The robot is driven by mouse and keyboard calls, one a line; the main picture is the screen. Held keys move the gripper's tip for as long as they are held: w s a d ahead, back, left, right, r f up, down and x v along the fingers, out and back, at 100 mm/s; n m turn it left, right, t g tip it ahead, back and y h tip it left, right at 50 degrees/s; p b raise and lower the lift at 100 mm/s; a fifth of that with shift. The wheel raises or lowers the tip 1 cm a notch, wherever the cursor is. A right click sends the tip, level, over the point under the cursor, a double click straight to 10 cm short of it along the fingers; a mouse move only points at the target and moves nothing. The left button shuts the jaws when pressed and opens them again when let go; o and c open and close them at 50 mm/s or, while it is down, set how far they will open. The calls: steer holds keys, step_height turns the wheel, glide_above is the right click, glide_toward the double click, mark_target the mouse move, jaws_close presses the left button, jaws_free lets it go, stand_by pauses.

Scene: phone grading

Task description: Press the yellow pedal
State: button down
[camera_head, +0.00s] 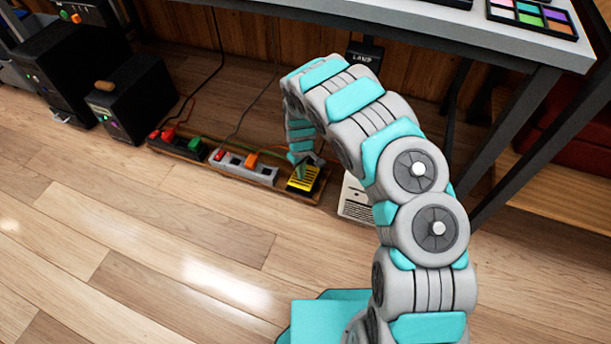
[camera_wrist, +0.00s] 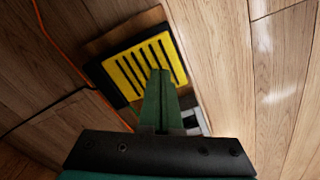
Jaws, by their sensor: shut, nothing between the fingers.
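The yellow pedal (camera_head: 302,180) has black stripes and a black frame. It sits at the right end of a low wooden board on the floor, under the table. In the wrist view the pedal (camera_wrist: 138,62) fills the upper middle, tilted in the picture. My gripper (camera_head: 299,170) is shut and empty, and points down at the pedal. In the wrist view the green fingertips (camera_wrist: 160,72) overlap the pedal's lower right part. I cannot tell whether they touch it. The fingers hide part of the pedal's lower edge.
On the board stand a grey unit (camera_head: 243,168) with red and orange parts and a strip with red and green parts (camera_head: 178,145). Black boxes (camera_head: 130,102) stand further left. A white labelled card (camera_head: 355,200) is right of the pedal. The table (camera_head: 470,35) overhangs behind. Open floor lies in front.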

steer(key=shift+f, duration=0.1)
stand_by(0.3)
steer(key=shift+f+b, duration=0.45)
steer(key=shift+f, duration=0.85)
steer(key=shift+r, duration=0.1)
step_height(320, 180, up, 8)
steer(key=p, duration=0.4)
steer(key=shift+p, duration=0.35)
